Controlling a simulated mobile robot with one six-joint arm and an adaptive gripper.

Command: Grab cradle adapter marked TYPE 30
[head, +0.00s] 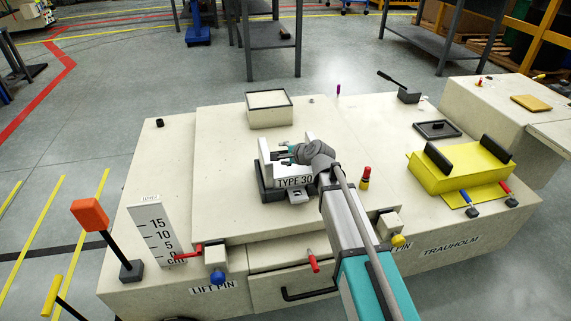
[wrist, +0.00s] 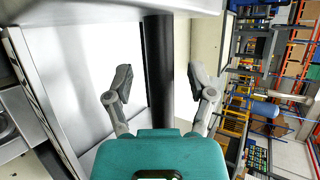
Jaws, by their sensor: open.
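The cradle adapter marked TYPE 30 (head: 294,182) is a pale block with raised ends on a dark base, in the middle of the carrier's flat top in the head view. My gripper (head: 284,153) is at the adapter, largely hidden behind my grey wrist. In the wrist view my gripper (wrist: 161,82) is open, with a finger on each side of a black bar (wrist: 159,60). Gaps show between the bar and both fingers. The bar looks like part of the adapter, beside bright pale surfaces, but I cannot be sure.
An open pale box (head: 269,116) stands behind the adapter. A yellow block with black pads (head: 450,178) is at the right. A height scale (head: 155,236) and an orange paddle (head: 90,214) stand at the left. The carrier top left of the adapter is clear.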

